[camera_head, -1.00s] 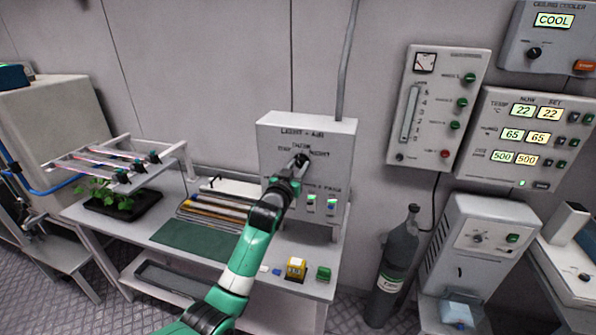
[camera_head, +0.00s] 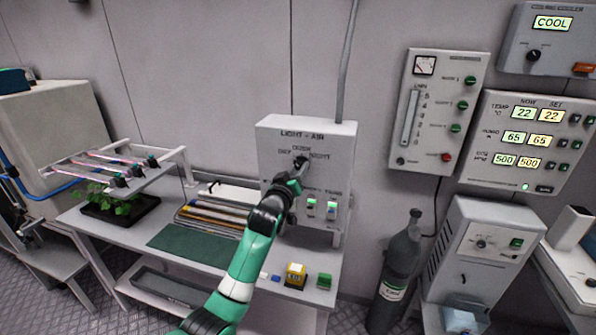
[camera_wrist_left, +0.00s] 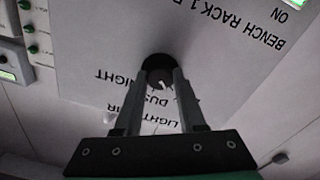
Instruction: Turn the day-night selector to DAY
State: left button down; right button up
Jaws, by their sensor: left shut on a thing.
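The day-night selector is a round black knob (camera_head: 300,162) on the grey LIGHT - AIR box (camera_head: 341,136), under the labels DAY, DUSK and NIGHT. My left gripper (camera_head: 299,168) reaches it from the front. In the left wrist view, which is upside down, the two fingers of my left gripper (camera_wrist_left: 161,78) are shut on the sides of the knob (camera_wrist_left: 157,63). A small white pointer mark shows between the fingers, towards the DUSK label. NIGHT is readable at left there; DAY is hidden behind a finger. My right gripper is not in view.
Lit green switches (camera_head: 311,204) sit low on the same box. The bench (camera_head: 110,232) below holds a plant tray (camera_head: 147,201), a green mat (camera_head: 190,246) and a yellow block (camera_head: 295,275). A gas cylinder (camera_head: 396,268) stands to the right.

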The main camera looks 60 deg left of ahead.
pick_arm(q)
jog(key=shift+f, duration=0.1)
jog(key=c, duration=0.5)
grip_release()
jog(key=p+v, duration=0.1)
jog(key=v, duration=1)
jog(key=shift+s+d, duration=0.2)
jog(key=shift+s, duration=0.05)
